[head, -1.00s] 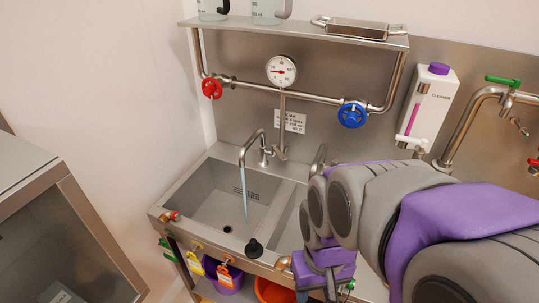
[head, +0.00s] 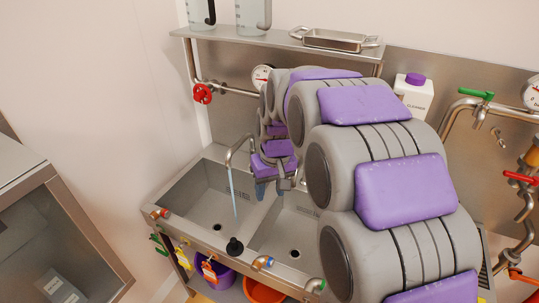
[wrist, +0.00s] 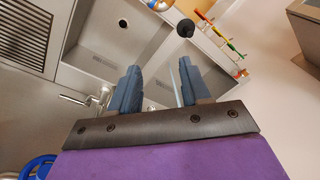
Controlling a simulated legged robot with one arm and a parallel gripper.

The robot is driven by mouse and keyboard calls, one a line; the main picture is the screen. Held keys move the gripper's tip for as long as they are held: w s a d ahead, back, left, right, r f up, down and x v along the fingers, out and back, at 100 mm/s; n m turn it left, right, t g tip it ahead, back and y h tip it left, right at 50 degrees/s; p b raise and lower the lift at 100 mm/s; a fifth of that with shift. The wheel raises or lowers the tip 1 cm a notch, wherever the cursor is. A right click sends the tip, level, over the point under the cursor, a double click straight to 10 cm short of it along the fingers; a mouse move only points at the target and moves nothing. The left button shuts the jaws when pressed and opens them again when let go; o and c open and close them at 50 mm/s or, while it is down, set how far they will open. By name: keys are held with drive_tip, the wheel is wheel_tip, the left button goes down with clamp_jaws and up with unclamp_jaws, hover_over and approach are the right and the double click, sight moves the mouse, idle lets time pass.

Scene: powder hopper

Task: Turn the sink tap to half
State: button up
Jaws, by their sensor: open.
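The sink tap (head: 233,152) is a bent metal spout at the back of the double sink (head: 190,207), with a stream of water (head: 234,192) falling into the left basin. My gripper (head: 272,188) is just right of the spout, over the sink, and hides the tap's base and lever in the head view. In the wrist view, my gripper (wrist: 160,75) has its two blue-grey fingers apart with nothing held between them. A chrome tap part (wrist: 100,98) shows beside the left finger, seemingly apart from it.
A red valve wheel (head: 202,94) sits on the wall pipe, and a blue wheel (wrist: 38,167) shows in the wrist view. A steel shelf (head: 285,42) hangs above. A black knob (head: 235,246) stands at the sink's front edge. A cleaner bottle (head: 414,96) is right.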

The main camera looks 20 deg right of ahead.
drive_tip(key=w+d+f+t+p, duration=0.15)
drive_tip(key=w+d, duration=0.25)
drive_tip(key=w, duration=0.6)
drive_tip(key=w+d+f+t+p, duration=0.15)
drive_tip(key=w+d, duration=0.25)
drive_tip(key=w, duration=0.5)
drive_tip(key=w+d+f+t+p, duration=0.1)
drive_tip(key=w+d+p, duration=0.25)
drive_tip(key=w, duration=0.65)
drive_tip(key=shift+n, duration=0.3)
drive_tip(key=x, duration=0.5)
drive_tip(key=d+x, duration=0.1)
drive_tip(key=x, duration=0.4)
drive_tip(key=d+x, duration=0.1)
drive_tip(key=x, duration=0.5)
drive_tip(key=shift+s+d+f, duration=0.15)
drive_tip(key=shift+s+d, duration=0.05)
drive_tip(key=shift+w+f, duration=0.2)
drive_tip(key=shift+f, duration=0.05)
drive_tip(key=shift+x, duration=1)
drive_tip(key=shift+s, duration=0.1)
drive_tip(key=shift+c, duration=0.7)
drive_tip(key=shift+a, duration=0.1)
clamp_jaws()
